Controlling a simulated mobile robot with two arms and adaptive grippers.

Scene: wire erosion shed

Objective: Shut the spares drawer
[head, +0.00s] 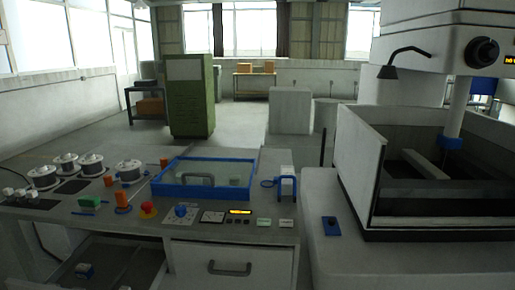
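An open drawer (153,268) shows at the lower left, under the worktop of the bench. No label shows on either drawer. Neither of my grippers is in view.
The worktop (120,222) carries several wire spools (66,164), a blue-framed tray (155,188), a red button (148,210) and a small display (239,211). A large machine with a tank (358,165) stands at the right. Open floor lies behind the bench.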

